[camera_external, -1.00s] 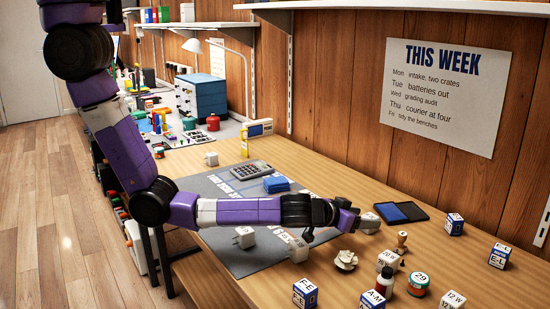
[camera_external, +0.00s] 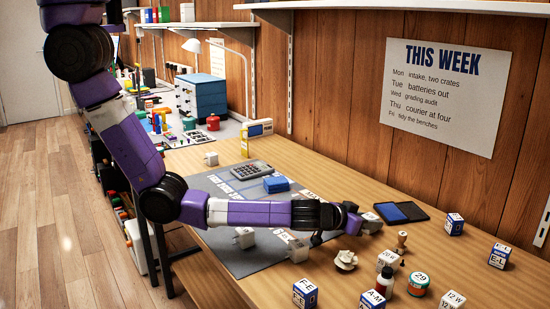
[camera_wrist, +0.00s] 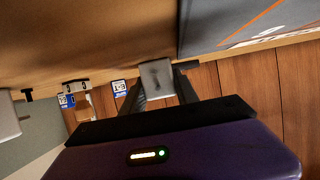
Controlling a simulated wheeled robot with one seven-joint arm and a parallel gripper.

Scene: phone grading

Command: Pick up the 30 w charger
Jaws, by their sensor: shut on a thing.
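My gripper (camera_external: 362,224) is at the right end of the outstretched arm, low over the wooden table. It is shut on a small white charger (camera_external: 372,227), just left of the dark ink pad. In the wrist view, the two dark fingers of my gripper (camera_wrist: 160,90) close on either side of the whitish block-shaped charger (camera_wrist: 157,78). No wattage can be read on it in either view. Whether the charger still touches the table cannot be told.
Labelled cubes (camera_external: 454,224) are scattered right.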

